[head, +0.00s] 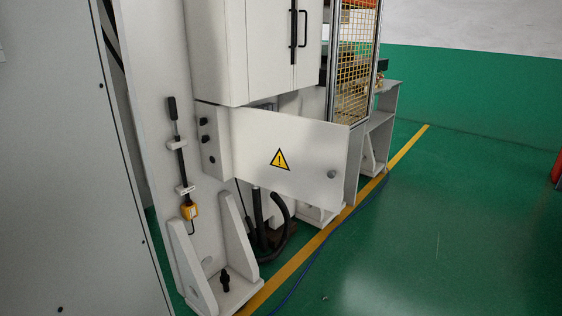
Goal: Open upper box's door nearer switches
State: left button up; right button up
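The white upper box (220,55) stands at the top middle of the head view, and its top is cut off by the frame. Its front has two narrow doors side by side. The left door (268,55) is the one nearer the black switches (205,138). Both doors look shut, with a thin seam between them. A black vertical handle (293,32) is on the left door's right edge, and another (304,28) is close beside it on the right door (312,55). Neither of my grippers is in view.
Below the box is a white panel (310,140) with a yellow warning triangle (280,160). A yellow mesh guard (355,60) stands to the right. A large grey cabinet (60,150) fills the left. Green floor (430,240) is open at the right, beyond a yellow line (400,155).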

aim_at(268, 22)
jog(key=i+l+z, duration=0.2)
jog(key=i, duration=0.55)
jog(key=i+l+z, duration=0.2)
jog(key=i, duration=0.55)
jog(key=j, duration=0.1)
